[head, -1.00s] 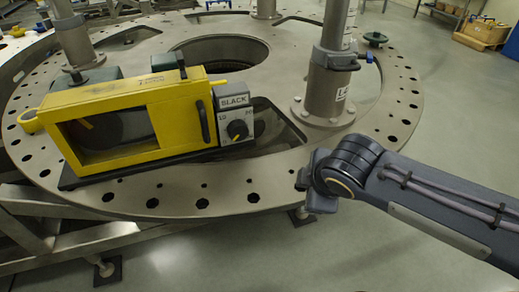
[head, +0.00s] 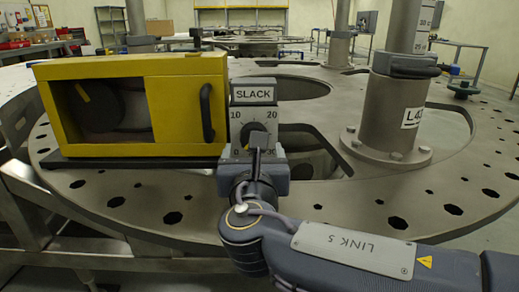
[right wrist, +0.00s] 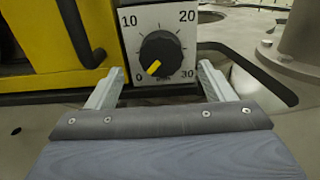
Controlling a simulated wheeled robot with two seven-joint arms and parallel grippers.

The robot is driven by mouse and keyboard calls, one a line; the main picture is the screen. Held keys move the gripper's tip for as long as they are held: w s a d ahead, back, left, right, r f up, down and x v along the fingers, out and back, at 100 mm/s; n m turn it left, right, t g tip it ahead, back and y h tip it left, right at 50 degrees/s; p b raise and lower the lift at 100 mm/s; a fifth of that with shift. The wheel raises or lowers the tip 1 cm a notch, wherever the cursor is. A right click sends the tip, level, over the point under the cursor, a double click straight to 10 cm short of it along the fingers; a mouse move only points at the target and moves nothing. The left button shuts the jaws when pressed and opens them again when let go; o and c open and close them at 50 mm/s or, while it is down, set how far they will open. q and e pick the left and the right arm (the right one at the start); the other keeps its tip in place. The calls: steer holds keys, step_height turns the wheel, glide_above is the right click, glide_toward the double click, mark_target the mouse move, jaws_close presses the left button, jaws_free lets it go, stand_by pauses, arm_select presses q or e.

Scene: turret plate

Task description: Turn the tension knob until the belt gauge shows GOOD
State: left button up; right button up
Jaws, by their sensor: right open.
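The tension knob (right wrist: 161,54) is a round black dial with a yellow pointer mark, on a light panel numbered 0, 10, 20 and 30. In the right wrist view the yellow mark points down and left, near 0. The belt gauge (head: 253,93) above the panel reads SLACK in the head view. My right gripper (right wrist: 159,72) is open, its two fingers pointing toward the panel just below and either side of the knob, apparently not touching it. In the head view my right arm partly covers the knob (head: 257,137). My left gripper is not in view.
The yellow housing (head: 150,72) with a window and black handle (head: 207,113) stands left of the panel, on the round turret plate (head: 420,200) with holes. A thick grey post (head: 392,115) rises to the right. Free room lies between post and panel.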

steer(key=w, duration=0.5)
steer(key=shift+w+d+b, duration=0.1)
steer(key=shift+w+b, duration=0.1)
steer(key=shift+b, duration=0.15)
steer(key=c, duration=1)
steer(key=shift+o, duration=0.2)
steer(key=shift+f, duration=0.1)
steer(key=shift+m+b, duration=3.3)
steer(key=shift+m, duration=1)
